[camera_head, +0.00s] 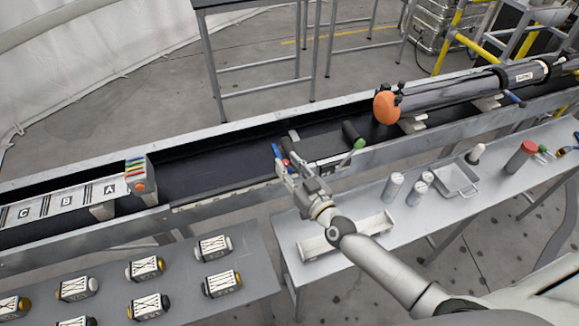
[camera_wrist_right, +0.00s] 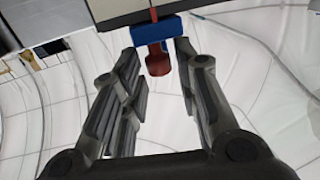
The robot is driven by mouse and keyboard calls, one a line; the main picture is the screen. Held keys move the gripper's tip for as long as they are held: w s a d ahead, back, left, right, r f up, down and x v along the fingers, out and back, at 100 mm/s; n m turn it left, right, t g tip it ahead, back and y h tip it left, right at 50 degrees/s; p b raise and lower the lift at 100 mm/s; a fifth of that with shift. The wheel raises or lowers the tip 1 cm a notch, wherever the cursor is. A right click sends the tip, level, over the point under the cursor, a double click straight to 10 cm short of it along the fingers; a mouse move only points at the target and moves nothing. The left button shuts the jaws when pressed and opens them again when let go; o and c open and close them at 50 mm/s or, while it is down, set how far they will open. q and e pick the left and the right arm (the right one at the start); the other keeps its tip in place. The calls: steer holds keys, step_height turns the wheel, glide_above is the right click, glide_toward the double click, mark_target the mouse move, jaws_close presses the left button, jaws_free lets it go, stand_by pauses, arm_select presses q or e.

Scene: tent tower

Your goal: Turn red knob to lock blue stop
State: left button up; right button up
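The blue stop (camera_wrist_right: 158,35) shows at the top of the right wrist view, with the red knob (camera_wrist_right: 158,62) sticking out from it toward my gripper. My right gripper (camera_wrist_right: 157,52) is open. Its two fingers lie either side of the red knob, with a visible gap on each side. In the head view my right gripper (camera_head: 288,172) is at the near rail of the conveyor. Part of the blue stop (camera_head: 276,150) shows just beyond the fingers, and a bit of the red knob (camera_head: 285,162) shows between them. My left gripper is not in view.
The dark conveyor trough (camera_head: 205,170) runs across behind the gripper. A green knob (camera_head: 359,144) stands on the rail to the right. A black cylinder with an orange end (camera_head: 387,107) lies further right. Side tables hold white-and-black boxes and several canisters.

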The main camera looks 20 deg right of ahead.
jaws_close()
steer(key=shift+a+r+m+h+p, duration=0.1)
steer(key=shift+a+m+h+p, duration=0.1)
steer(key=shift+m+h+p, duration=1.2)
steer(key=shift+a+r+m+h+p, duration=0.15)
steer(key=shift+m+h+p, duration=0.65)
steer(key=shift+h+p, duration=1.05)
steer(key=shift+f+h, duration=0.15)
steer(key=shift+h, duration=0.2)
steer(key=shift+o, duration=2.2)
jaws_free()
steer(key=shift+s+a+f, duration=0.1)
steer(key=shift+s, duration=0.05)
